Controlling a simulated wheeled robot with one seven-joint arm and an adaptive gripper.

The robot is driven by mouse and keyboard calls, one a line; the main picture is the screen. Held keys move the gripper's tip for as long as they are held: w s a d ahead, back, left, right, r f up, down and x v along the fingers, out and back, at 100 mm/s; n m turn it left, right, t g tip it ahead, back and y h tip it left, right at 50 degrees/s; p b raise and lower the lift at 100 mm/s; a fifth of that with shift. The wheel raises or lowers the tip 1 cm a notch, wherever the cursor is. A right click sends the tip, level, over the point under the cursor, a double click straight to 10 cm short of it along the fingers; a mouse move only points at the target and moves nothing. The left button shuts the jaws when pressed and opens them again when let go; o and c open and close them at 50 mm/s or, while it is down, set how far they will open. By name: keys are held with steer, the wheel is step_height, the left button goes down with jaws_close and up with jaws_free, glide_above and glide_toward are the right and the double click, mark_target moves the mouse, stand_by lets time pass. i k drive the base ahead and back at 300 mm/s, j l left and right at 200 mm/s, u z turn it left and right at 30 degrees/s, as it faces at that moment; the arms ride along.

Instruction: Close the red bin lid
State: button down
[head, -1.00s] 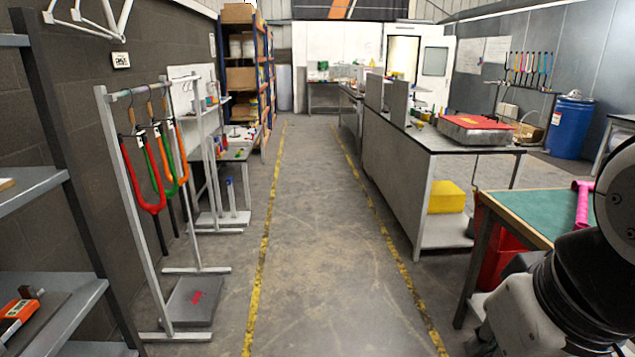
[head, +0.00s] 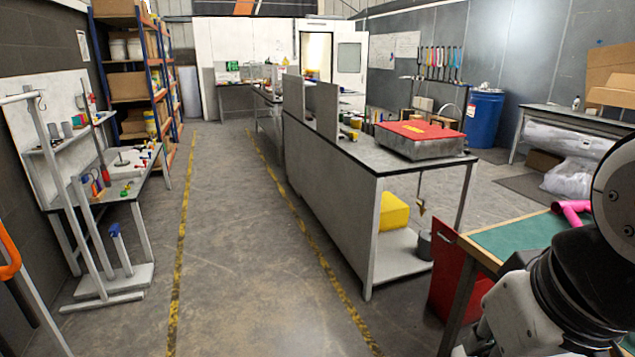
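A grey metal box with a flat red top (head: 420,131) sits on the long grey workbench. My arm shows at the right edge, but my gripper is out of view.
The green-topped bench (head: 520,240) carries a pink tube at right. A blue drum (head: 484,118) stands behind. The floor aisle (head: 235,240) between yellow lines is clear.

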mark_target(443, 248)
steer(key=i+j+z, duration=0.25)
steer(key=i+z, duration=0.25)
steer(key=i+j+z, duration=0.45)
steer(key=i+u, duration=0.35)
steer(key=i, duration=0.7)
